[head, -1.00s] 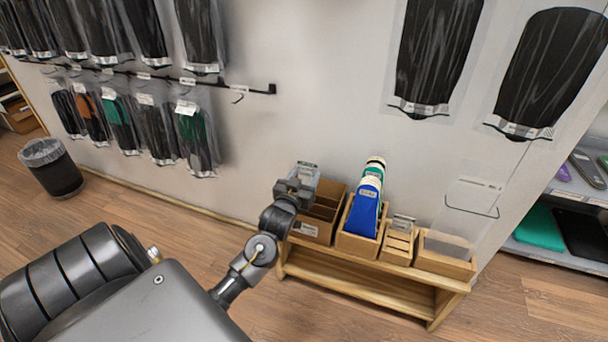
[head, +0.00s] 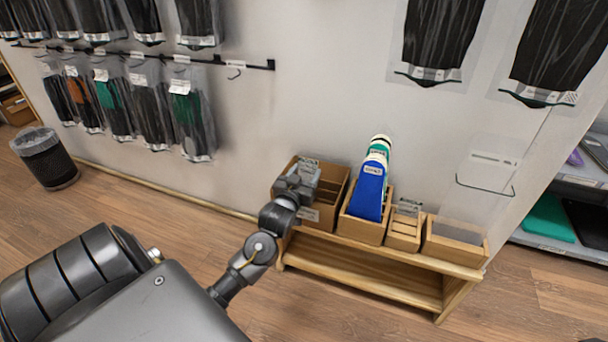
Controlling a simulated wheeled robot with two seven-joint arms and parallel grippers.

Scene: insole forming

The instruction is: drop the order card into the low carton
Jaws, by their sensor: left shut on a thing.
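My left gripper (head: 291,187) is shut on the order card (head: 306,171), a small greyish card with a printed strip at its top. The gripper hides the card's lower part. The low carton (head: 331,195) is a brown cardboard box with inner dividers at the left end of the wooden bench. The gripper and card are over the carton's left part, and the arm covers its front left corner. Whether the card touches the carton inside, I cannot tell. My right gripper is not in view.
Right of the carton on the bench (head: 370,288) stand a wooden box with blue and green insoles (head: 369,192), a small slotted box (head: 403,232) and a box with a clear panel (head: 453,243). Packaged goods hang on the wall behind. A bin (head: 48,160) stands far left.

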